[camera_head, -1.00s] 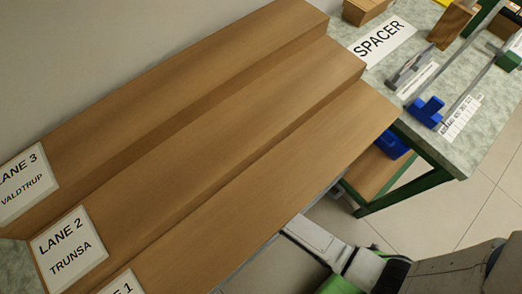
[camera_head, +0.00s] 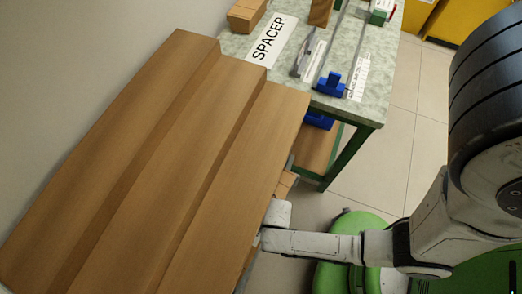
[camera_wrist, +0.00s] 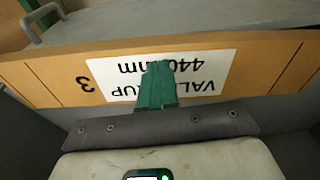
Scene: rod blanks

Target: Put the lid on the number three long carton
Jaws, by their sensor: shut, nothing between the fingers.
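In the head view my gripper is not clearly visible; my arm reaches to the front edge of the stepped wood. I cannot make out a lid for certain.
Long stepped wooden lanes (camera_head: 165,150) fill the left. A bench (camera_head: 345,110) behind holds a SPACER sign (camera_head: 270,38), a blue block (camera_head: 331,85) and a grey tool (camera_head: 304,58). Open floor (camera_head: 390,165) lies right. A grey loop (camera_wrist: 42,20) shows beyond the panel.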

